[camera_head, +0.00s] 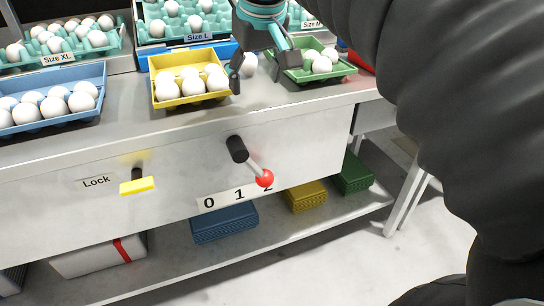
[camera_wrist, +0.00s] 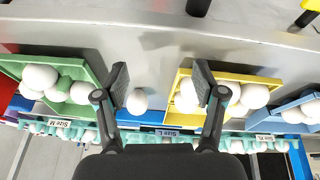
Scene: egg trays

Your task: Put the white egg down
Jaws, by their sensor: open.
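A single white egg (camera_head: 248,65) sits on the metal table between the yellow tray (camera_head: 181,102) and the green tray (camera_head: 335,74). In the wrist view the egg (camera_wrist: 137,101) lies between my open fingers, nearer the left-hand one. My gripper (camera_head: 262,66) is open and empty over the table; in the wrist view its two fingers (camera_wrist: 160,88) are spread wide. One finger overlaps the yellow tray's edge in the wrist view. Part of the egg is hidden behind my gripper in the head view.
A blue tray (camera_head: 50,121) of white eggs stands at the left. Turquoise trays sit at the back behind size labels (camera_head: 199,37). A red-knobbed lever (camera_head: 264,178) and a yellow lock handle (camera_head: 137,185) stick out from the table's front. Stacked trays lie on the shelf below.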

